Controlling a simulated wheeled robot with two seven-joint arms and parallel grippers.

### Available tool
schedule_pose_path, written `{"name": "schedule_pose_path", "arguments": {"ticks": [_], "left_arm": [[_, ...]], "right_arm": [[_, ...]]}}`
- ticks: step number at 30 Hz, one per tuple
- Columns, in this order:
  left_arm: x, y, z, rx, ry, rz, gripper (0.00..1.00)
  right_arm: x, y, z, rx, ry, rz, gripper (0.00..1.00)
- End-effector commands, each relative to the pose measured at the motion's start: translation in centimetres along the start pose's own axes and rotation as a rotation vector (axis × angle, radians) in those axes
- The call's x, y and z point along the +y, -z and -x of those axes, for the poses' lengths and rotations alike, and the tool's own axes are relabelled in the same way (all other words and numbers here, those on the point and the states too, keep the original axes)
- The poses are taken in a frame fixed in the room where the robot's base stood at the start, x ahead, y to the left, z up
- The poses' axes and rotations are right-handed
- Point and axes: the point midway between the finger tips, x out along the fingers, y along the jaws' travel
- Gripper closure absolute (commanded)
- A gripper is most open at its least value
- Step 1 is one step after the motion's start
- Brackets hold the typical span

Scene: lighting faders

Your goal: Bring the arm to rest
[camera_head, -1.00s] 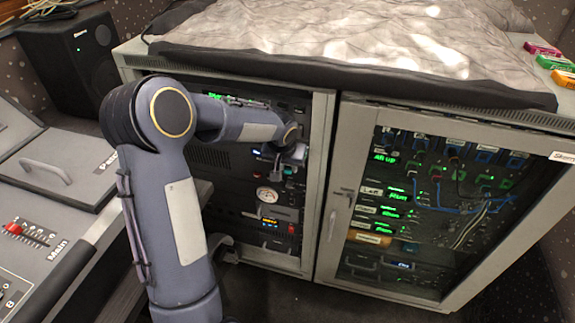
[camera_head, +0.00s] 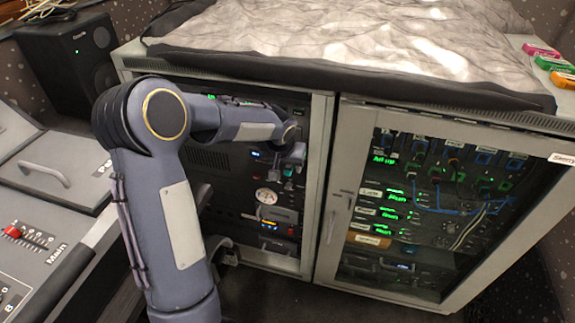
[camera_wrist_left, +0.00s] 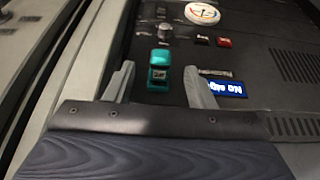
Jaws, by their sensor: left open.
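My left gripper (camera_head: 284,163) is in front of the dark rack panel inside the left cabinet (camera_head: 322,190). In the left wrist view its two fingers (camera_wrist_left: 159,70) are apart, with a teal switch (camera_wrist_left: 158,78) showing between them. I cannot tell whether either finger touches the switch. The teal switch also shows small beside the gripper in the head view (camera_head: 289,172). My left arm comes in from the lower left, bends at the elbow and reaches right into the rack. My right gripper is not in view.
A round gauge (camera_wrist_left: 203,13), a red button (camera_wrist_left: 224,42) and a lit blue display (camera_wrist_left: 224,89) sit near the switch. The right cabinet (camera_head: 335,235) holds patch cables. A mixing console (camera_head: 35,250) lies left, with a speaker (camera_head: 70,60) behind.

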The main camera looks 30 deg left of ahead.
Motion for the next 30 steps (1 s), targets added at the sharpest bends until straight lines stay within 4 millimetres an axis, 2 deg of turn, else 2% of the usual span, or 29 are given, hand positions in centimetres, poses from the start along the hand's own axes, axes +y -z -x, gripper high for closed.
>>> {"name": "schedule_pose_path", "arguments": {"ticks": [3,9,20,23,25,27,30], "left_arm": [[0.0,0.2,2.5,0.006,-0.001,0.000,0.50],[0.0,0.2,5.5,0.006,-0.002,0.001,0.50],[0.0,-0.3,7.2,0.005,-0.007,0.001,0.50],[-0.1,-2.0,9.6,0.006,-0.031,0.005,0.50],[-0.1,-4.3,12.1,0.006,-0.060,0.010,0.50],[0.1,-7.4,14.8,0.005,-0.102,0.014,0.50],[0.6,-12.1,17.7,0.006,-0.170,0.015,0.50]], "right_arm": [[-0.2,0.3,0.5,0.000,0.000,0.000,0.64],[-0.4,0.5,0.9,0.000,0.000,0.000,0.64],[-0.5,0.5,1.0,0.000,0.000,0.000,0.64],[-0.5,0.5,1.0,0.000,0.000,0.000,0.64],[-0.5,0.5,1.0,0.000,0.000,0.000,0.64],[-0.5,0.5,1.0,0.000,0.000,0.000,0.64],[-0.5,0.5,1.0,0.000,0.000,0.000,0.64]]}}
